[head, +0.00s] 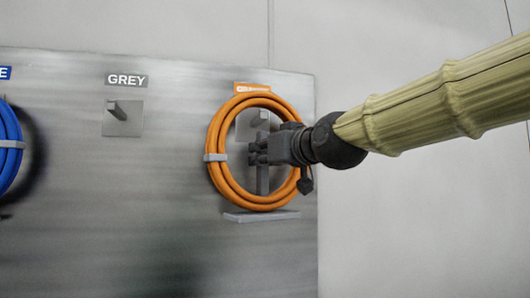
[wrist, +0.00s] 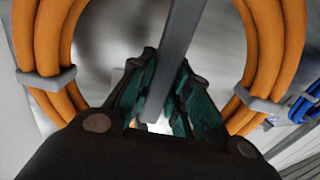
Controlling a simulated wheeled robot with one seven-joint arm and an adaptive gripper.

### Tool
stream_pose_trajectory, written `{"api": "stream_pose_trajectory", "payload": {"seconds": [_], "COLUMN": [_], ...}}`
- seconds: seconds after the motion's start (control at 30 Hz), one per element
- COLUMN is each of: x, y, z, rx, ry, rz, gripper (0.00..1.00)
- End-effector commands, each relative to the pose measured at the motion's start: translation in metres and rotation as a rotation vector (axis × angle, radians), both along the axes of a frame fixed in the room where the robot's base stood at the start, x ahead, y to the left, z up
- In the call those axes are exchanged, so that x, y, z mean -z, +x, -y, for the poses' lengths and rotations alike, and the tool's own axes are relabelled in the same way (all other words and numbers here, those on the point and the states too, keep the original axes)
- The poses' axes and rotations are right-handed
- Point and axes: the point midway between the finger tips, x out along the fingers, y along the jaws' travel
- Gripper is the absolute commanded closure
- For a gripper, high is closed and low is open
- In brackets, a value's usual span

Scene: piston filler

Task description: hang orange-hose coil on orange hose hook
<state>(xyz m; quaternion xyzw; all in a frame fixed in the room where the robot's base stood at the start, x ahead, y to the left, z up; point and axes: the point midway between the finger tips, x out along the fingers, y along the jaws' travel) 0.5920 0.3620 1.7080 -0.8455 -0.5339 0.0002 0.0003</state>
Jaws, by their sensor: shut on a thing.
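The orange-hose coil (head: 217,178) is upright before the steel panel, with grey ties around it. It also fills both sides of the wrist view (wrist: 262,60). A grey bar (head: 263,182) runs down the coil's middle. My gripper (head: 256,151) comes in from the right and is shut on this bar, which passes between its fingers in the wrist view (wrist: 160,105). The orange hose hook (head: 259,118), a grey peg on a square plate under an orange label (head: 252,88), shows through the coil's upper opening. I cannot tell whether the peg reaches through the coil.
A grey ledge (head: 262,216) sits just below the coil. To the left are an empty hook (head: 118,110) under the GREY label (head: 126,80) and a blue coil (head: 10,145) at the picture's edge. The panel between them is clear.

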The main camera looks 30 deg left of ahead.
Motion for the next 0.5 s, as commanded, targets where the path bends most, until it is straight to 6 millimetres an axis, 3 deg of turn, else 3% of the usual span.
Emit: {"api": "stream_pose_trajectory", "payload": {"seconds": [0.5], "x": [-0.002], "y": [0.014], "z": [-0.016], "rx": [0.0], "ry": [0.002], "rz": [0.002], "gripper": [1.0]}}
